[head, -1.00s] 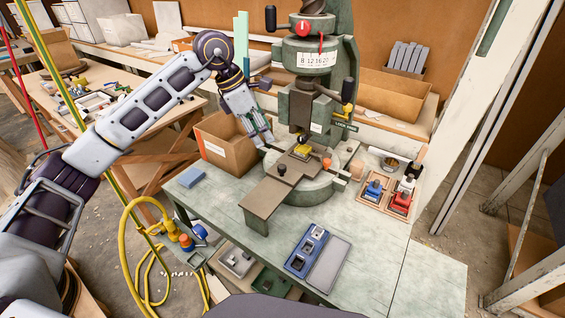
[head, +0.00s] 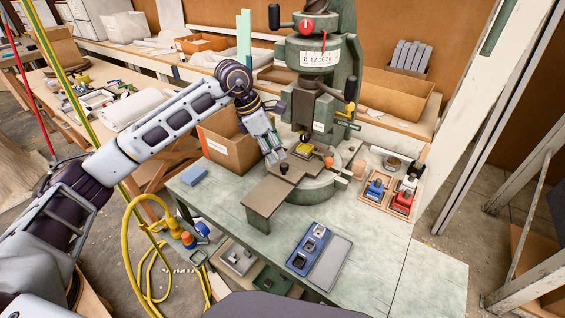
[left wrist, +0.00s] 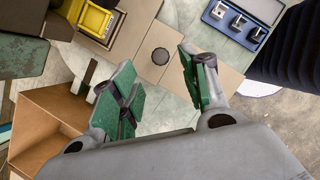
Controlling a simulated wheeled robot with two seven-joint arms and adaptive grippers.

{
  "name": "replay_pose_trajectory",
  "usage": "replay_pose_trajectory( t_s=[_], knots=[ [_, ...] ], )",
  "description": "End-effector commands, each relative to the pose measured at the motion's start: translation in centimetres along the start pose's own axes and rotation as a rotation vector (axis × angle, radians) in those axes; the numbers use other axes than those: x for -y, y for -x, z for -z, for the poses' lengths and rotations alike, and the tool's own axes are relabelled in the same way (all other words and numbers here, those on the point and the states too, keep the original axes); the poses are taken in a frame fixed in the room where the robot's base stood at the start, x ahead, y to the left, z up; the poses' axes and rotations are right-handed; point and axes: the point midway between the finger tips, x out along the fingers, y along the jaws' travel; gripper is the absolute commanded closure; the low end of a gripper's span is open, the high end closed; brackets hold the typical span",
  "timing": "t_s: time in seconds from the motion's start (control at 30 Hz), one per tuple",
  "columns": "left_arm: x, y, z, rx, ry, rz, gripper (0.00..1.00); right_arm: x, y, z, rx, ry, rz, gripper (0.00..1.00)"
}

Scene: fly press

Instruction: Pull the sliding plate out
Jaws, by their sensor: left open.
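The sliding plate (head: 262,203) is a flat brown plate that sticks out toward the front left from the round base of the green fly press (head: 305,100). A yellow part (head: 304,149) sits under the press ram. My right gripper is not in view.
A cardboard box (head: 225,148) stands close behind my left gripper. A blue tray (head: 308,248) with small parts lies at the table's front, beside a grey pad. Red and blue items (head: 390,190) sit at the right. The table left of the plate is mostly clear.

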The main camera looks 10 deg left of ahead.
Motion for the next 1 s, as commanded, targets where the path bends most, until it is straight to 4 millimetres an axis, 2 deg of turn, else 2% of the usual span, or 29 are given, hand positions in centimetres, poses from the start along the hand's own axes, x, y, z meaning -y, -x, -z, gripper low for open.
replay_pose_trajectory(
  t_s=[0.2, 0.5, 0.97, 1.0],
  knots=[
    [0.1, -3.0, 0.0, -0.001, 0.0, 0.002, 0.55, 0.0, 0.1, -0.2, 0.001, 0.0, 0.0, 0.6],
    [0.1, -6.0, 0.0, 0.001, -0.001, 0.001, 0.55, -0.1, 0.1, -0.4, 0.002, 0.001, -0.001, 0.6],
    [0.0, -6.8, 0.0, 0.0, -0.001, 0.0, 0.55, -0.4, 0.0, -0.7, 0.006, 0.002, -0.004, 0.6],
    [0.0, -6.8, 0.0, 0.0, -0.001, 0.0, 0.6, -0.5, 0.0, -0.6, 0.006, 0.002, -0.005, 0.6]
  ],
)
